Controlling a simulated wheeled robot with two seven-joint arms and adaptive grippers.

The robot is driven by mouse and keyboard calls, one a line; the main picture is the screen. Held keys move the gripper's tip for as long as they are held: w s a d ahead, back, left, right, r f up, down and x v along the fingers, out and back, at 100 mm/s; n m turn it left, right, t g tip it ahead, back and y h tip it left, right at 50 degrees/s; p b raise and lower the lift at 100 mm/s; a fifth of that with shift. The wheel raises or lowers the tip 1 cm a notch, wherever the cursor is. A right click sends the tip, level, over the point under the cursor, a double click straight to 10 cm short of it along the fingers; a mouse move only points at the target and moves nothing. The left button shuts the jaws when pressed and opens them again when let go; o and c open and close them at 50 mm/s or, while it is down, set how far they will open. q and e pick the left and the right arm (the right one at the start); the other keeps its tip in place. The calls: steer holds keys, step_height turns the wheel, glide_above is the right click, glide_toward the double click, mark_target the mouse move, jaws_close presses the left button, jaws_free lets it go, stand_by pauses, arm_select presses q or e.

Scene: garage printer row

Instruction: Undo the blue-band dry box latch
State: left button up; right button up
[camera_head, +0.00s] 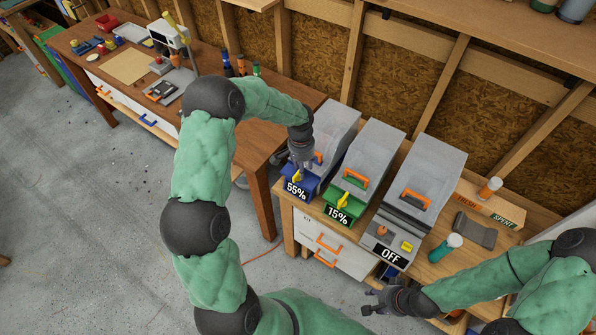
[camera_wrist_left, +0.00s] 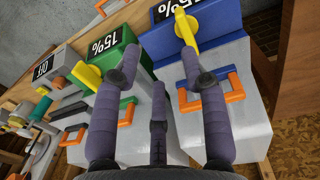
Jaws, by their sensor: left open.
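The blue-band dry box (camera_head: 310,181) is the leftmost of three boxes, with a 55% display on its front. Its yellow latch (camera_head: 297,176) sits on the blue band. In the left wrist view, the yellow latch (camera_wrist_left: 187,29) stands up close to the right fingertip; I cannot tell if they touch. My left gripper (camera_head: 301,161) is over this box, fingers pointing down. In the left wrist view, its purple fingers (camera_wrist_left: 158,66) are spread, with nothing held between them. My right gripper (camera_head: 369,300) is low in front of the bench, apparently spread and empty.
The green-band box (camera_head: 360,187), showing 15%, stands close beside the blue one, and the grey OFF box (camera_head: 430,187) is further right. A teal-capped bottle (camera_head: 446,247) and a dark grey item (camera_head: 475,230) lie right. A wooden workbench (camera_head: 262,130) is left.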

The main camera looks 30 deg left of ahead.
mark_target(298, 174)
arm_select(q)
steer(key=shift+w+a+r+y, duration=0.15)
steer(key=shift+w+a+r, duration=0.1)
steer(key=shift+a+r, duration=0.4)
steer(key=shift+w+a+r+y, duration=0.15)
steer(key=shift+w+a+r, duration=0.05)
steer(key=shift+a+r, duration=0.4)
step_height(298, 174, down, 10)
steer(key=shift+f+p, duration=0.15)
steer(key=shift+p, duration=0.35)
steer(key=shift+d, duration=0.1)
steer(key=shift+c, duration=0.3)
jaws_close()
